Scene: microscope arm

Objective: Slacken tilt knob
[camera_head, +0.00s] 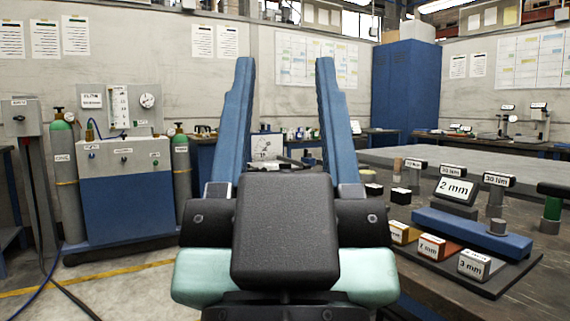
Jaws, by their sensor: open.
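My gripper (285,66) fills the middle of the view, its two long blue fingers pointing up and away with a wide gap between them. It is open, and nothing is held between the fingers. I cannot pick out a tilt knob or a microscope arm for certain. A white piece with a round dial-like face (267,147) shows through the gap, on or near the far bench, apart from the fingers. A small dark stand with a pale head (538,114) is at the far right, too small to make out. My wrist hides the area straight ahead and below.
At right, a dark grey table (437,165) holds a blue bar (465,228), labelled blocks (474,264), a "2 mm" sign (455,189) and posts. A blue cabinet (405,85) stands behind. Floor at lower left is mostly clear, with cables.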

